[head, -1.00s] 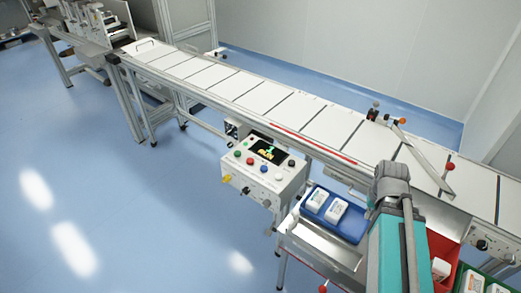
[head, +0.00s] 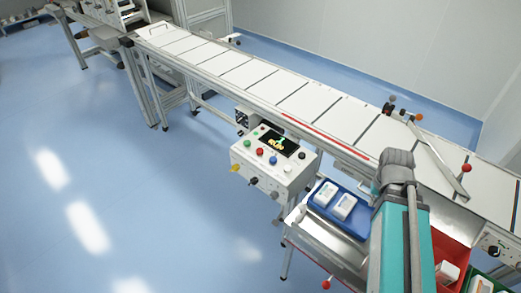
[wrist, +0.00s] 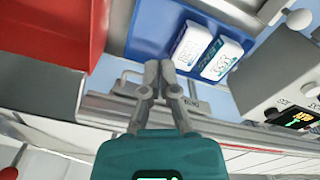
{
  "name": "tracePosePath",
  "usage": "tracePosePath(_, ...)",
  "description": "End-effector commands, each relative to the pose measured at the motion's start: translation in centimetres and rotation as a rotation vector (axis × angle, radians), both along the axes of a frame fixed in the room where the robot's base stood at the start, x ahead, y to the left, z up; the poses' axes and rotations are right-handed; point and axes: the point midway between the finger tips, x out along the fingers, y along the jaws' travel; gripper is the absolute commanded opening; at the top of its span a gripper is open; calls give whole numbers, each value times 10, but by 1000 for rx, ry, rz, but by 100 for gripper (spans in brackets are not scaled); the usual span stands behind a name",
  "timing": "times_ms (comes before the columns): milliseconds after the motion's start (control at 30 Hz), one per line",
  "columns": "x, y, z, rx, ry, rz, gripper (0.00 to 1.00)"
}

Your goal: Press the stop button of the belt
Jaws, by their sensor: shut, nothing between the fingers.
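The belt's control box (head: 259,180) stands beside the near side of the conveyor belt (head: 300,103). Its top carries a small lit screen (head: 281,141), a red button (head: 260,151), a green button (head: 247,143) and a blue button (head: 273,160). Their labels are too small to read. In the wrist view part of the control box (wrist: 262,72) shows at the right, with the screen at its edge; the red button cannot be made out there. My gripper (wrist: 158,68) is shut and empty, apart from the box and near the blue tray. It is hidden in the head view.
A blue tray (head: 318,217) with white packs (head: 342,206) lies right of the control box. A red bin (head: 454,250) and a green bin (head: 477,281) stand further right. A diverter bar (head: 437,160) crosses the belt. Floor left of the box is clear.

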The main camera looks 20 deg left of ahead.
Motion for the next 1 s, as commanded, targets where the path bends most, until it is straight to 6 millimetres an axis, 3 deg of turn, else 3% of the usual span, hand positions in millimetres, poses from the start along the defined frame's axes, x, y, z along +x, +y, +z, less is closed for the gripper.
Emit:
tracePosePath(267,36,32,0,-82,-41,224,0)
tracePosePath(467,73,75,1,-186,-84,490,0)
tracePosePath(767,120,160,9,-365,-143,913,0)
tracePosePath(1000,148,241,18,-523,-181,1249,0)
